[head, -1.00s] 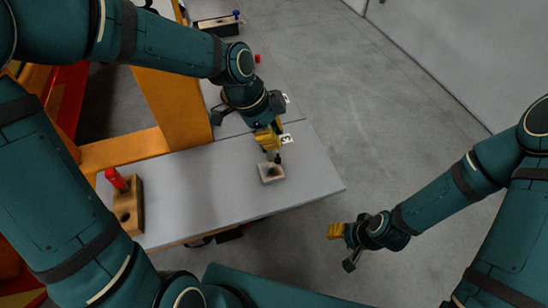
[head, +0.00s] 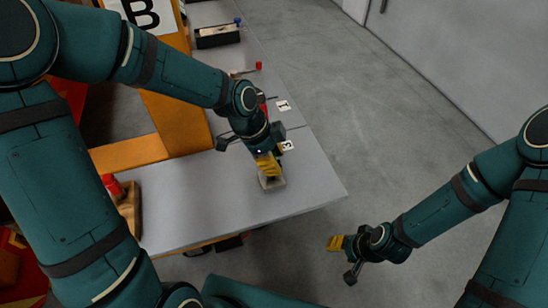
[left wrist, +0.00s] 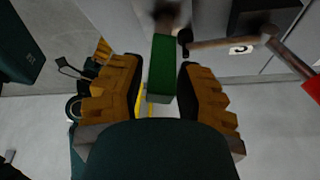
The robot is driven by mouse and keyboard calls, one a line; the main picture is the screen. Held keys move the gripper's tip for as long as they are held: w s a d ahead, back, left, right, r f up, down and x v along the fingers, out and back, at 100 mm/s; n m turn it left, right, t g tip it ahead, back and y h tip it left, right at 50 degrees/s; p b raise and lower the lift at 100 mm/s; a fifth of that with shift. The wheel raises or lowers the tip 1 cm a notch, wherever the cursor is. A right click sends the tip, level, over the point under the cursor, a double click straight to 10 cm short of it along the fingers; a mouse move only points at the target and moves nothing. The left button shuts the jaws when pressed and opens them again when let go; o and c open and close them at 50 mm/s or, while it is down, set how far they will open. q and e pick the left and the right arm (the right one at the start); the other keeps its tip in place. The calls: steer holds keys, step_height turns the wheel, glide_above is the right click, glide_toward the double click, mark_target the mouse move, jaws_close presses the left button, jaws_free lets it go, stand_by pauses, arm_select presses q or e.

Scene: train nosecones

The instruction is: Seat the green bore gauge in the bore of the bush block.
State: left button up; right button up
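The bush block (head: 274,184), a small pale grey block, sits on the grey table below my left gripper (head: 268,167). The gripper covers most of it and hides its bore in the head view. A blurred dark spot on a pale surface shows beyond the gauge's far end. Whether the gauge touches the block is hidden. My right gripper (head: 337,243) hangs beyond the table's right edge; its finger gap cannot be made out.
A wooden block with a red piece (head: 113,184) stands at the left of the table, partly behind my arm. A red-ended rod (left wrist: 308,84) lies near the left gripper. A dark tray (head: 217,38) is at the back. The table's front right is clear.

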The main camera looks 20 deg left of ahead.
arm_select(q)
steer(key=shift+r, duration=0.1)
arm_select(e)
steer(key=shift+r, duration=0.1)
arm_select(q)
steer(key=shift+r, duration=0.25)
steer(key=p+v, duration=0.2)
steer(key=v, duration=0.9)
steer(key=shift+a+r+p, duration=0.25)
steer(key=shift+r+p, duration=0.05)
arm_select(e)
steer(key=shift+w+r, duration=0.25)
steer(key=shift+r, duration=0.4)
steer(key=shift+w+r, duration=0.2)
steer(key=shift+r, duration=0.4)
arm_select(q)
steer(key=shift+s, duration=0.1)
arm_select(e)
steer(key=shift+s+d, duration=0.1)
